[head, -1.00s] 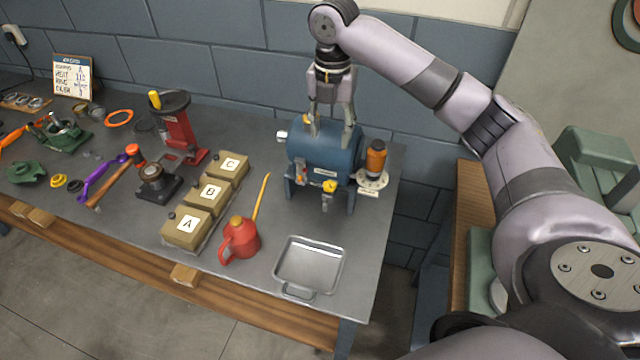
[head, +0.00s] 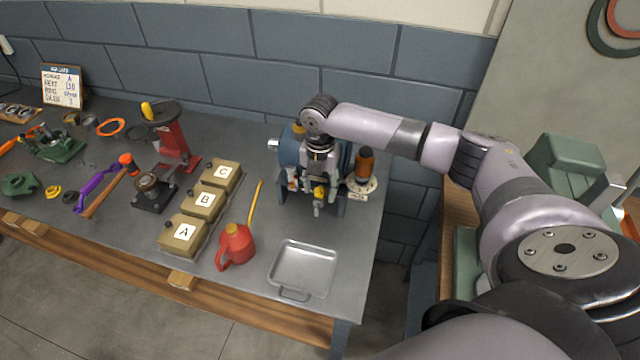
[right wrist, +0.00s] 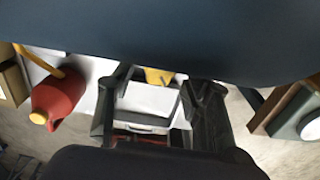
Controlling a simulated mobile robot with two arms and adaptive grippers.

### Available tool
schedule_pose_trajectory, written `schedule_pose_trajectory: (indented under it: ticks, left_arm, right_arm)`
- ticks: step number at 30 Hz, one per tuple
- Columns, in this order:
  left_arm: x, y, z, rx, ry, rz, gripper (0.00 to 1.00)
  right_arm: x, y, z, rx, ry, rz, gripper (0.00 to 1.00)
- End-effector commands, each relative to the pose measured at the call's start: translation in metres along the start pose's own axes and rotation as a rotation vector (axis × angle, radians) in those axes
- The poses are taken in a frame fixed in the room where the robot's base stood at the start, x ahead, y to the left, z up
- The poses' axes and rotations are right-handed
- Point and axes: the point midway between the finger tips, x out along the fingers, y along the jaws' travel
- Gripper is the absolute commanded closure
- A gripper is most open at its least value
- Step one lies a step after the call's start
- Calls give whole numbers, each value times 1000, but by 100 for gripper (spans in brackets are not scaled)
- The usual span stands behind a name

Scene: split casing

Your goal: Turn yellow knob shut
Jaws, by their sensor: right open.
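The yellow knob (head: 320,191) is low on the front of the blue tank (head: 289,152), above a small spout. It also shows in the right wrist view (right wrist: 158,75), partly hidden by the tank's dark curved side. My right gripper (head: 310,182) points down at the front of the tank, and its wrist covers much of the tank. In the right wrist view its fingers (right wrist: 160,98) are apart, with the knob appearing between their far ends. I cannot tell whether they touch it. My left gripper is not in view.
An orange-and-black cylinder (head: 364,164) stands right of the tank. A metal tray (head: 303,268) lies in front, with a red oil can (head: 236,246) to its left. Boxes A, B and C (head: 204,200) stand farther left. The table's right edge is close to the tank.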

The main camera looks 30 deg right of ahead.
Motion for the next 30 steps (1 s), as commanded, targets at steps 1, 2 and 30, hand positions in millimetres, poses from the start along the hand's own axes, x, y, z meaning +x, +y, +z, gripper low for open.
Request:
schedule_pose_trajectory:
  ticks: [1,2,30]
  left_arm:
    - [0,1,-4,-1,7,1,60]
    - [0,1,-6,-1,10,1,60]
    - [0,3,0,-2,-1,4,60]
  right_arm:
    - [0,0,0,0,0,0,54]
    - [0,0,0,0,0,0,54]
    - [-1,0,0,3,1,0,100]
